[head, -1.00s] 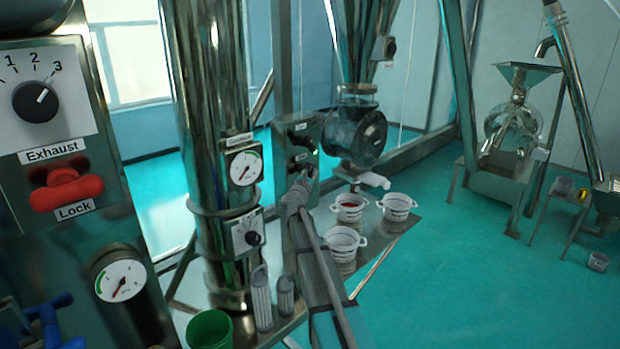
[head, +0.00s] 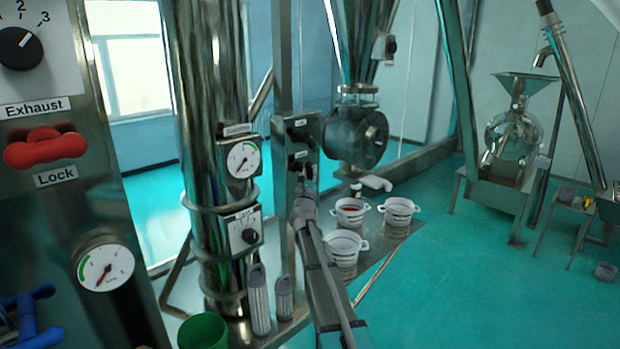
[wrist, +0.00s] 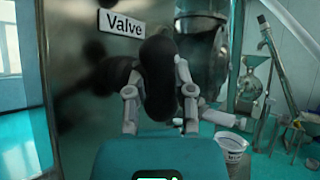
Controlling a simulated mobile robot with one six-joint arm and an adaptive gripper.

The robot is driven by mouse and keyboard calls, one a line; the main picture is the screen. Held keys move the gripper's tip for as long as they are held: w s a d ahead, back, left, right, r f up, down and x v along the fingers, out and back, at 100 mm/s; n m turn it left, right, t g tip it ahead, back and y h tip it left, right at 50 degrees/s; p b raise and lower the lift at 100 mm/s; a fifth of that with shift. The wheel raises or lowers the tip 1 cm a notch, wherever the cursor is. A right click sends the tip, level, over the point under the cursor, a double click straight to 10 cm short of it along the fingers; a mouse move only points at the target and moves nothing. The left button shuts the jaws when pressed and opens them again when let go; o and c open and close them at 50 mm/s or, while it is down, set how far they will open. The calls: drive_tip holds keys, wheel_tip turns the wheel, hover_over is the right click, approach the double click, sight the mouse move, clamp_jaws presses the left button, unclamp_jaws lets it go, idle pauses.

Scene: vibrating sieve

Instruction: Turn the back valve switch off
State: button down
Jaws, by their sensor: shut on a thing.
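A black rotary switch (wrist: 158,80) sits on a metal panel under a label (wrist: 121,23) that reads "Valve". My gripper (wrist: 160,98) is shut on this switch, with one finger on each side of it. In the head view, my gripper (head: 305,190) reaches up to the metal control box (head: 283,150), which carries several dark switches in a column. The gripper and arm cover the lower part of the box, so the switch's exact angle is hard to tell.
White buckets (head: 344,250) stand on a metal table to the right of my arm. A green cup (head: 204,331) and grey cylinders (head: 259,300) stand at its left. Open floor lies at the right.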

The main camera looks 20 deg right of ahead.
drive_tip(key=n+t+y+b, duration=0.1)
drive_tip(key=n+t+b, duration=0.1)
drive_tip(key=n, duration=0.1)
drive_tip(key=shift+w+f+t, duration=0.1)
drive_tip(key=shift+f+t, duration=0.05)
drive_tip(key=shift+t, duration=0.25)
drive_tip(key=shift+n+t+y+b, duration=0.5)
drive_tip(key=shift+n+t+y, duration=0.4)
drive_tip(key=shift+n+y, duration=0.35)
drive_tip(key=shift+n, duration=0.25)
drive_tip(key=shift+c, duration=2.3)
unclamp_jaws()
drive_tip(key=shift+r+m+g+h+p, duration=0.25)
drive_tip(key=shift+m+g+h+p, duration=0.35)
drive_tip(key=shift+m, duration=0.3)
drive_tip(key=shift+s+m+g+h+p, duration=0.2)
drive_tip(key=shift+m+g+h+p, duration=0.3)
drive_tip(key=shift+m, duration=0.3)
drive_tip(key=shift+r+m+g+h+p, duration=0.1)
drive_tip(key=shift+m+g+h+p, duration=0.75)
drive_tip(key=shift+m+g+p, duration=1.55)
drive_tip(key=shift+m+g, duration=0.3)
